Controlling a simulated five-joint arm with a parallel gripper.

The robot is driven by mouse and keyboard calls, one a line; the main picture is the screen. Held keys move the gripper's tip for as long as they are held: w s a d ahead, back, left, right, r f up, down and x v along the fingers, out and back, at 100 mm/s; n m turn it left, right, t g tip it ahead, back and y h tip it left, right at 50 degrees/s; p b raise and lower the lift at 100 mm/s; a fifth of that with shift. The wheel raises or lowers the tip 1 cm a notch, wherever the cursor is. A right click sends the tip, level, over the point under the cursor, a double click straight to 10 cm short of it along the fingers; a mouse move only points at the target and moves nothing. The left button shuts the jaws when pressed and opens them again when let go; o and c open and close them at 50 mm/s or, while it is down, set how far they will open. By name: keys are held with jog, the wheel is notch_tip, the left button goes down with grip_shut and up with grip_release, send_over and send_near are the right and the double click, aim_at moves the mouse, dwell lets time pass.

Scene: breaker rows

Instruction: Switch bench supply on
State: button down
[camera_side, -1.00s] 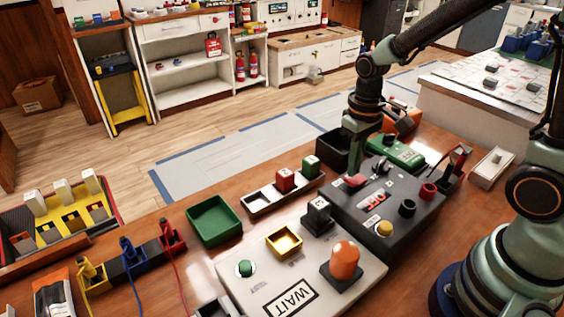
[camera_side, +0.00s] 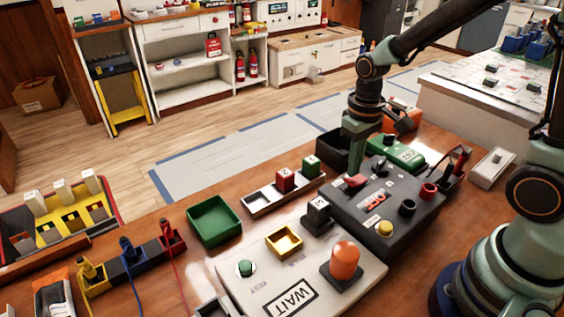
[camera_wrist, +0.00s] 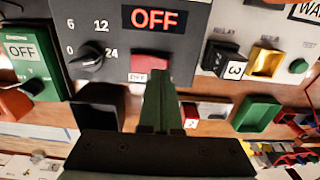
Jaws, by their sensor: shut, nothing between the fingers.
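The bench supply is a dark grey box (camera_side: 352,216) right of centre in the side view, with a red rocker switch (camera_side: 356,181). In the wrist view its panel (camera_wrist: 190,60) carries a display (camera_wrist: 155,18) reading OFF in red, a black knob (camera_wrist: 90,57) among voltage numbers and the red rocker (camera_wrist: 151,68). A small OFF label shows just below the rocker. My gripper (camera_side: 352,172) is shut and empty, pointing down at the rocker. In the wrist view its fingertips (camera_wrist: 158,76) overlap the rocker's lower edge; I cannot tell whether they touch.
A green device (camera_side: 398,153) with an OFF label stands beside the supply. A pale panel (camera_side: 350,295) marked WAIT, with an orange knob (camera_side: 345,258), is in front. A green tray (camera_side: 213,220) and a rack with red and green blocks (camera_side: 285,181) lie to the left.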

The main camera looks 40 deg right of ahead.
jog(key=shift+f, duration=1.1)
dwell(0.5)
jog(key=shift+r, duration=3.55)
notch_tip(320, 180, up, 9)
jog(key=t, duration=0.6)
send_over(352, 181)
jog(key=s, duration=0.5)
jog(key=shift+a+r, duration=0.1)
jog(key=shift+a, duration=0.1)
